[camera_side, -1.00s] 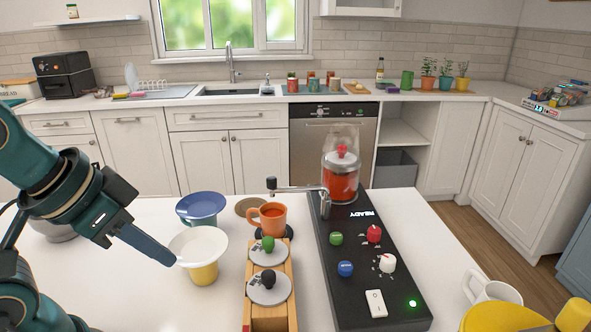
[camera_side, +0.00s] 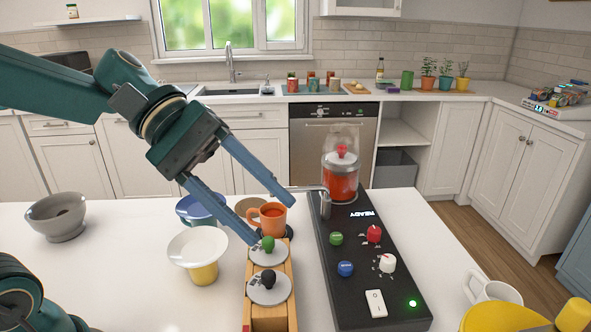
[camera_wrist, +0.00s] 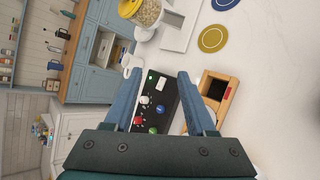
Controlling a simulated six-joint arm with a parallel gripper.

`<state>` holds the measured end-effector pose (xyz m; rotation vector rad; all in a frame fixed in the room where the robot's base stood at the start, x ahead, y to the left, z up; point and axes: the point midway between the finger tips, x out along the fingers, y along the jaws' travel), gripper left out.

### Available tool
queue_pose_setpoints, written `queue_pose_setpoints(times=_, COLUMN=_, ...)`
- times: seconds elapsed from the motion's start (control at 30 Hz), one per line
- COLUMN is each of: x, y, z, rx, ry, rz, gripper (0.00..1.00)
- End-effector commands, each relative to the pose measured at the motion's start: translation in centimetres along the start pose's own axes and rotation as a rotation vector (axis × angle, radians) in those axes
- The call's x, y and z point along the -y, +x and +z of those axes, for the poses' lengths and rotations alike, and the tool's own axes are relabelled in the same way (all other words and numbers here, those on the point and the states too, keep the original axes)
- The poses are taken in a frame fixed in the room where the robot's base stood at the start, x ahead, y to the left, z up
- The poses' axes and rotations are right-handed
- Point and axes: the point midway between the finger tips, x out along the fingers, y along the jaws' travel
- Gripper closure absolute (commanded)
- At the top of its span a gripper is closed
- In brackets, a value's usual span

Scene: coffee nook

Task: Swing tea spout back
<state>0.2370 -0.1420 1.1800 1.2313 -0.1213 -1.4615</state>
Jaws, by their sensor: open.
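The tea spout (camera_side: 305,189) is a thin metal arm on the black machine (camera_side: 375,270), which has a clear dispenser (camera_side: 341,180) with red contents. The spout reaches left toward the orange mug (camera_side: 268,216); my gripper hides its outer end and handle in the side view. My gripper (camera_side: 270,220) is open and empty, with one fingertip near the spout and mug and the other over the green-knobbed disc. The mug appears between the fingers, but depth is unclear. In the wrist view my gripper (camera_wrist: 153,80) is open, with the black machine (camera_wrist: 160,85) partly between its fingers; the spout is not discernible.
A wooden stand (camera_side: 270,318) with two knobbed discs is left of the machine. A white mug (camera_side: 492,291) is at right.

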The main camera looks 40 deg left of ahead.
Motion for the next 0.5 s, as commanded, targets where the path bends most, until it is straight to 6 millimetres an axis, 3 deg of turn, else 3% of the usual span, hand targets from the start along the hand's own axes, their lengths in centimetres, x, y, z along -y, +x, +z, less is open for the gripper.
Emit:
queue_pose_setpoints(times=0.1, x=-3.4, y=-0.6, z=-3.7, rx=0.087, ry=-0.3, rz=0.217, gripper=0.44)
queue_pose_setpoints(times=0.23, x=-6.0, y=-2.5, z=-9.4, rx=0.15, ry=-0.609, rz=0.471, gripper=0.44)
queue_pose_setpoints(times=0.37, x=-6.4, y=-5.1, z=-15.7, rx=0.179, ry=-0.877, rz=0.715, gripper=0.44)
queue_pose_setpoints(times=0.5, x=-4.5, y=-8.0, z=-22.4, rx=0.183, ry=-1.122, rz=0.964, gripper=0.44)
